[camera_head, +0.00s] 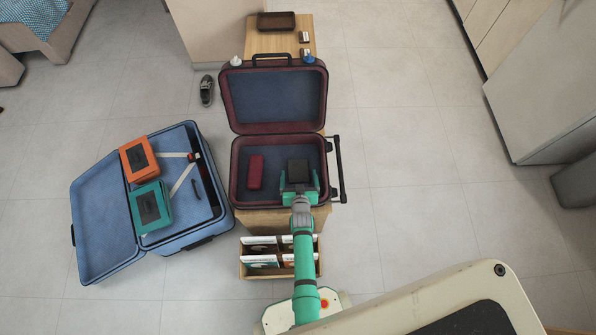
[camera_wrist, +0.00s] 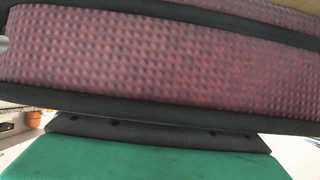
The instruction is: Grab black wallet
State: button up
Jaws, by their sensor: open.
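A flat black square thing, which looks like the black wallet (camera_head: 298,167), lies in the right part of the open dark-red suitcase (camera_head: 234,190). My gripper (camera_head: 299,184) is over the suitcase's near right part, right at the near side of the black thing, with green parts on either side. It is open; I cannot tell whether it touches the black thing. In the wrist view, the suitcase's bumpy maroon side (camera_wrist: 160,60) fills most of the picture. My green gripper body shows at the bottom, and the wallet is not visible there.
A dark red case (camera_head: 256,172) lies in the suitcase's left part. The raised lid (camera_head: 275,100) stands behind; a handle (camera_head: 339,168) sticks out right. A blue suitcase (camera_head: 100,235) with orange and teal boxes lies left. A wooden rack (camera_head: 281,275) stands in front.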

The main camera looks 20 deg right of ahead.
jog(key=shift+x, duration=1)
jog(key=c, duration=1.2)
jog(key=shift+o, duration=0.2)
jog(key=shift+r, duration=0.2)
